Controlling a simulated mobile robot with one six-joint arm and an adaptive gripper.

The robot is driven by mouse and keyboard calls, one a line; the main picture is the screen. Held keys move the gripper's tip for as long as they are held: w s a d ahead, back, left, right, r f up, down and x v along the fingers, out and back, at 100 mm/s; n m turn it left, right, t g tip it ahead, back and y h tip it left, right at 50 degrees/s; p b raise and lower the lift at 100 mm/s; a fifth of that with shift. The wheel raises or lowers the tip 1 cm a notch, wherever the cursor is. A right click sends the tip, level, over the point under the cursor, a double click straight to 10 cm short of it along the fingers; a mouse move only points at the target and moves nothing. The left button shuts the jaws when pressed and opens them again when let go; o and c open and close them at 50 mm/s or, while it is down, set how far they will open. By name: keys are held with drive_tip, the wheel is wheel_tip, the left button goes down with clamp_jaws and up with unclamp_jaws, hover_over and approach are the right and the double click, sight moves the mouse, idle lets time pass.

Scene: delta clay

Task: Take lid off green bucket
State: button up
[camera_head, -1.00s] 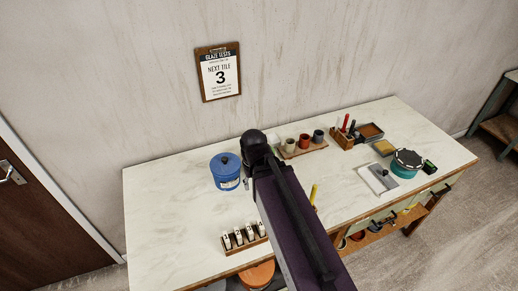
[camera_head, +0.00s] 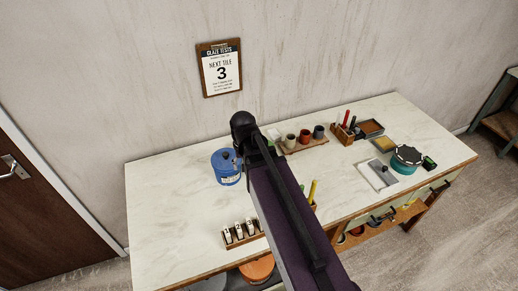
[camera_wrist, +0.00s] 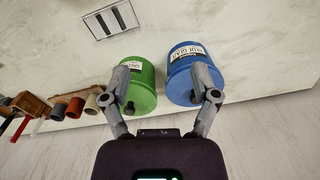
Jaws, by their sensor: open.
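The green bucket (camera_wrist: 142,72) stands beside the blue bucket (camera_wrist: 186,54) in the wrist view, and each has a label. The green bucket's lid (camera_wrist: 143,96) is on, with a dark knob (camera_wrist: 130,108) near the left finger. My gripper (camera_wrist: 162,72) is open and empty. Its left finger overlaps the green bucket's left side and its right finger overlaps the blue bucket; I cannot tell whether either touches. In the head view the blue bucket (camera_head: 224,170) shows left of my arm, while my arm hides the green bucket.
A rack of white tiles (camera_head: 241,233) stands near the table's front edge. Several cups (camera_head: 304,137) stand in a row toward the back, right of my arm. A teal round container (camera_head: 406,160) is farther right. The table's left part is clear.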

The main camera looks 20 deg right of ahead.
drive_tip(key=w+d+r+m+p, duration=0.2)
drive_tip(key=w+d+m, duration=0.3)
drive_tip(key=w, duration=0.3)
drive_tip(key=w+d+r+m+p, duration=0.2)
drive_tip(key=w+d+m, duration=0.3)
drive_tip(key=w+d, duration=0.3)
drive_tip(key=shift+r+m, duration=0.35)
drive_tip(key=shift+m, duration=0.05)
drive_tip(key=shift+f, duration=0.1)
wheel_tip(320, 180, down, 8)
drive_tip(key=b, duration=0.8)
drive_tip(key=shift+f+b, duration=0.25)
drive_tip(key=shift+b, duration=0.05)
drive_tip(key=shift+f, duration=0.1)
drive_tip(key=shift+w+a+f+b, duration=0.1)
drive_tip(key=shift+a+f+b, duration=0.05)
drive_tip(key=shift+f+b, duration=1.15)
drive_tip(key=shift+a+f+b, duration=0.15)
drive_tip(key=shift+f+b, duration=1.05)
drive_tip(key=shift+b, duration=0.1)
